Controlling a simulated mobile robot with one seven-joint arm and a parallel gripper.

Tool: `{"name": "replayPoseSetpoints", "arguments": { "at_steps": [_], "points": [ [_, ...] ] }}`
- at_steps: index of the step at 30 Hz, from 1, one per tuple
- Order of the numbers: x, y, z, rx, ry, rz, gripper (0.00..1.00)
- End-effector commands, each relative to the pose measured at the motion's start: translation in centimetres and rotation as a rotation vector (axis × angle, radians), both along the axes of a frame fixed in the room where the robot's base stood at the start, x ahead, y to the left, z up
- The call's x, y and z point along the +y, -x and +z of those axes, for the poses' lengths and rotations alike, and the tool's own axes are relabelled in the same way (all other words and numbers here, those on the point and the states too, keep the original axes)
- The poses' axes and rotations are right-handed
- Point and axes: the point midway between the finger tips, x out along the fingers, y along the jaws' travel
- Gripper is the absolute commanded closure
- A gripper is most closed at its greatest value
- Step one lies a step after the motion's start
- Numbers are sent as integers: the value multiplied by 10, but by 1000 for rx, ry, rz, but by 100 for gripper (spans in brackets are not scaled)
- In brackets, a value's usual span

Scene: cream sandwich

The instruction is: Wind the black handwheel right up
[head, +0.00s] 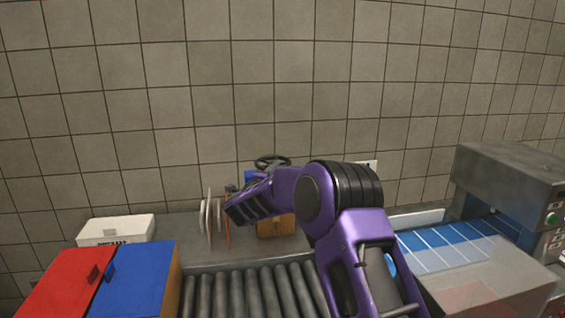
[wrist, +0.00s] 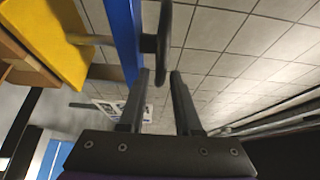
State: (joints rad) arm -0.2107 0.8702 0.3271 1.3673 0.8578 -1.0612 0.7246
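The black handwheel (head: 272,161) lies flat on top of a blue frame (head: 248,176) at the back, partly behind my purple arm. In the wrist view the handwheel (wrist: 163,35) shows edge-on as a dark upright bar beside the blue frame (wrist: 124,40). My gripper (wrist: 159,73) is open, its two dark fingers apart. The near edge of the wheel's rim appears in the gap between the fingertips, with space visible on the right side. I cannot tell whether a finger touches it. My fingers are hidden in the head view.
A red-lidded bin (head: 62,282) and a blue-lidded bin (head: 135,278) stand at front left, with a white box (head: 116,229) behind. Upright discs (head: 209,220) stand left of my arm. Rollers (head: 235,292) run below. A grey machine (head: 505,185) stands right. A yellow block (wrist: 45,38) is near the frame.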

Motion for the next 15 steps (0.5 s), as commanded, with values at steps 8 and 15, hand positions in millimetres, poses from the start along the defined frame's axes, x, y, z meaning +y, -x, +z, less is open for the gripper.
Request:
{"name": "replayPoseSetpoints", "arguments": {
  "at_steps": [8, 15],
  "points": [
    [-16, -46, 0, 0, -1, -1, 68],
    [-22, -68, 0, 0, 0, 0, 68]
  ]
}}
